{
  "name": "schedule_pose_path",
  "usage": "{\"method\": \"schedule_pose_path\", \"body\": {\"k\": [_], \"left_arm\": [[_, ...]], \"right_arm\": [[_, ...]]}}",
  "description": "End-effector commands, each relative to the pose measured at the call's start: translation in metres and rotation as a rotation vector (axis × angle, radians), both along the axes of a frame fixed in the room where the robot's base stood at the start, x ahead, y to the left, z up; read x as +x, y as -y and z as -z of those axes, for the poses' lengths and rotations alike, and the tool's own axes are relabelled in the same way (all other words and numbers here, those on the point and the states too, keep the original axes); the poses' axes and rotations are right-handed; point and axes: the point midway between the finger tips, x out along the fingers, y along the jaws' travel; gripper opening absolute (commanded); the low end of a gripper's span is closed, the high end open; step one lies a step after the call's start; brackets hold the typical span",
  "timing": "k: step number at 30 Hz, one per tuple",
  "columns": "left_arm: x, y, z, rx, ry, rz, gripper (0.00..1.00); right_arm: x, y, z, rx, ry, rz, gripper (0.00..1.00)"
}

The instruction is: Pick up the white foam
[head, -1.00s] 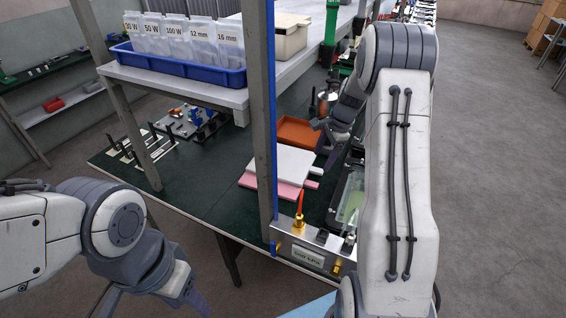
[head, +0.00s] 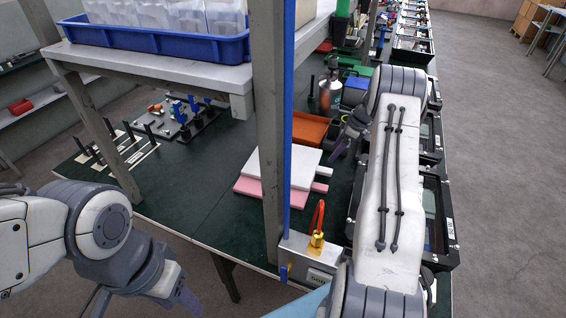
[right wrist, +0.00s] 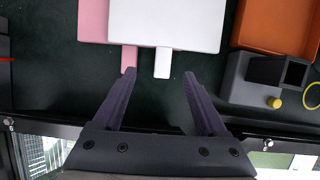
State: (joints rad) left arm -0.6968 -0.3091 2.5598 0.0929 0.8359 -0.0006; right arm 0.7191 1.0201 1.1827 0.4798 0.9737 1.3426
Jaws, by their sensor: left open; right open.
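The white foam (head: 300,165) is a flat sheet lying on top of a pink sheet (head: 262,190) on the green bench, behind and beside the grey post in the head view. In the right wrist view the white foam (right wrist: 165,22) has a narrow tab (right wrist: 163,62) pointing toward my right gripper (right wrist: 158,78). A pink tab shows left of it. My right gripper is open and empty, its fingertips just short of the tabs in the picture. My left gripper (head: 185,300) is low at the left, off the bench edge, away from the foam; its fingers are partly cut off.
An orange tray (head: 310,128) lies behind the foam, with a grey block (right wrist: 262,85) beside it. The grey post (head: 270,130) and the shelf with a blue bin (head: 150,42) stand at the left. Black-framed housings (head: 435,215) line the right bench edge.

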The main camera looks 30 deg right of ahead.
Motion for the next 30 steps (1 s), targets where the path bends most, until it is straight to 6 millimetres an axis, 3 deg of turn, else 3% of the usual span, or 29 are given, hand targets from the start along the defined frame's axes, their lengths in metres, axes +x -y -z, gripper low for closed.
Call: {"method": "schedule_pose_path", "body": {"k": [9, 17, 27, 30], "left_arm": [[0.0, 0.0, 0.037, 0.0, 0.0, 0.0, 0.5], [0.0, 0.0, 0.047, 0.0, 0.0, 0.0, 0.5], [0.0, 0.0, 0.088, 0.0, 0.0, 0.0, 0.5], [0.0, 0.0, 0.092, 0.0, 0.0, 0.0, 0.5]], "right_arm": [[0.001, 0.005, 0.042, 0.001, 0.0, 0.023, 0.75], [0.005, 0.002, 0.053, 0.001, 0.0, 0.022, 0.75], [0.018, -0.007, 0.093, 0.001, -0.001, 0.019, 0.75], [0.021, -0.009, 0.097, 0.0, 0.0, 0.018, 0.75]]}}
